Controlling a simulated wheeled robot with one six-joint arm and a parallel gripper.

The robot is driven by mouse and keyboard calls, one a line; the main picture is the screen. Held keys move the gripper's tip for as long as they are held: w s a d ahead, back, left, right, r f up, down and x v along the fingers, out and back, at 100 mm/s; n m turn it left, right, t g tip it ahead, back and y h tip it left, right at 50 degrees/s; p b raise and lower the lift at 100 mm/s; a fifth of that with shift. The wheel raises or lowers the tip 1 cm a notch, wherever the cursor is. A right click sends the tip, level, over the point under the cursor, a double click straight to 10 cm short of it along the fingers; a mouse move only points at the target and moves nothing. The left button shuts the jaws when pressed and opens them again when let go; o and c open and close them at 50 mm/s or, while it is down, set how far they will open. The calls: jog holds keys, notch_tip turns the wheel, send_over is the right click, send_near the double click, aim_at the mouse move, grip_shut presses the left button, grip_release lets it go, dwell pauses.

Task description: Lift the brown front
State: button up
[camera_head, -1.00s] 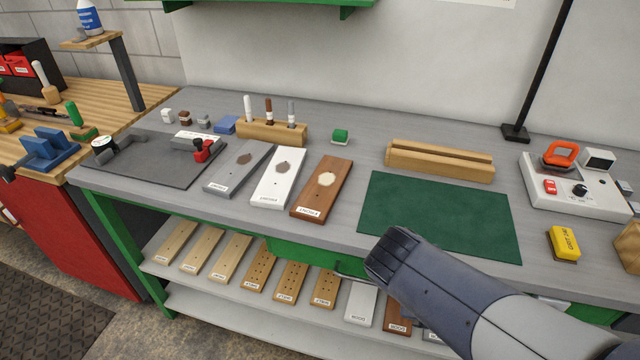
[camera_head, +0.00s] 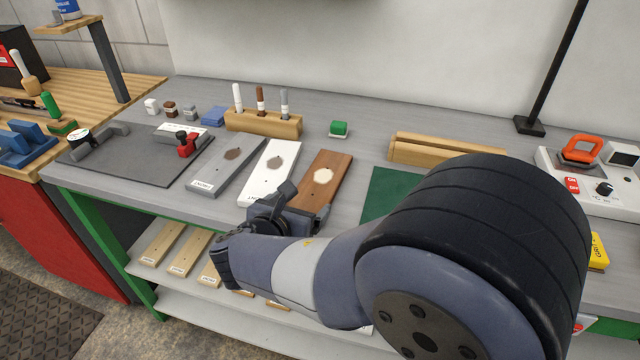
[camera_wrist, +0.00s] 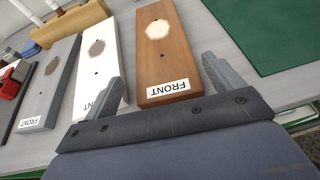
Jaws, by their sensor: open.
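The brown front (camera_head: 323,180) lies flat on the grey workbench, right of the white front (camera_head: 268,172) and the grey front (camera_head: 226,166). It has a pale blotch and a small hole. In the wrist view, the brown front (camera_wrist: 167,60) shows its "FRONT" label at the near end. My gripper (camera_wrist: 160,85) is open and empty, its fingers apart on either side of the brown front's near end. The left finger lies over the white front (camera_wrist: 101,60). In the head view, my gripper (camera_head: 290,205) hides the brown front's near end. I cannot tell whether a finger touches it.
A wooden block with several markers (camera_head: 262,122) stands behind the fronts. A green mat (camera_head: 385,190) lies to the right, partly hidden by my arm. More boards lie on the shelf below.

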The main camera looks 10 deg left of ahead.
aim_at(312, 195)
jog(key=shift+x, duration=3.05)
jog(key=shift+s+d+f, duration=0.1)
jog(key=shift+f, duration=0.05)
jog(key=shift+c, duration=0.5)
jog(key=c, duration=0.8)
